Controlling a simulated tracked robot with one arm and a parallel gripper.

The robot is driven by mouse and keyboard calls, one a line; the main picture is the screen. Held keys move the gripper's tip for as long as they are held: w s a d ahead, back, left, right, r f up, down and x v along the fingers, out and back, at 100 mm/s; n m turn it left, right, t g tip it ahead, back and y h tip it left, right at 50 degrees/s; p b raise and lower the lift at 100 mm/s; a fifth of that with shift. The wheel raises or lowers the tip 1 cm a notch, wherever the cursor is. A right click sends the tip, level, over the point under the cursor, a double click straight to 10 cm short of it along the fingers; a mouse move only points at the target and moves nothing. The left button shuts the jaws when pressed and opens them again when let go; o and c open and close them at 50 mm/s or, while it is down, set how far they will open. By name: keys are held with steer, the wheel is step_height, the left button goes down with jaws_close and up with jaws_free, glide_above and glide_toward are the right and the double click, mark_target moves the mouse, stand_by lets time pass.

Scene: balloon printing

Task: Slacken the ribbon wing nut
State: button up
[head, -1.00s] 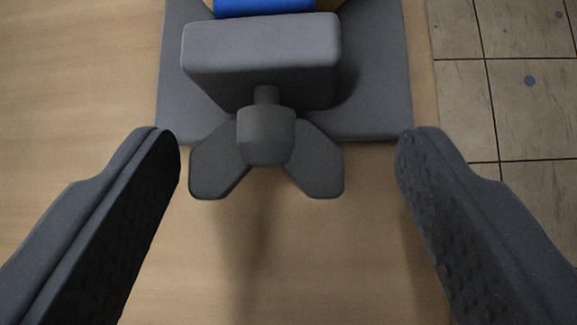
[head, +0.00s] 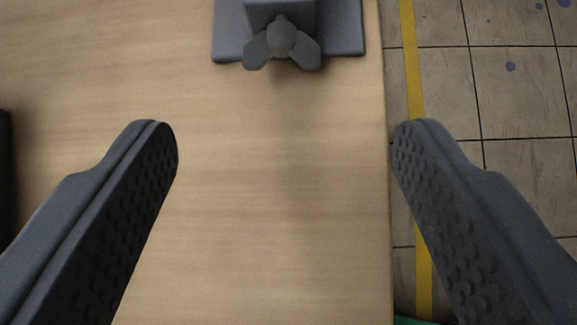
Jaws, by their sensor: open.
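The grey wing nut (head: 281,40) shows at the top of the head view, with its two wings spread to left and right. It sits on the front of a grey block (head: 263,11) on a grey base plate (head: 345,30). The top of this fixture is cut off by the picture's edge. My gripper (head: 286,128) is open and empty, with its fingers wide apart. The fingertips lie below the wing nut in the picture and are clear of it.
The fixture stands on a wooden table (head: 270,200), bare between my fingers. The table's right edge runs beside my right finger. Beyond it is a tiled floor (head: 520,100) with a yellow line (head: 412,60). A dark object (head: 4,170) shows at the left edge.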

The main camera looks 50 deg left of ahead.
steer(key=shift+v, duration=1.85)
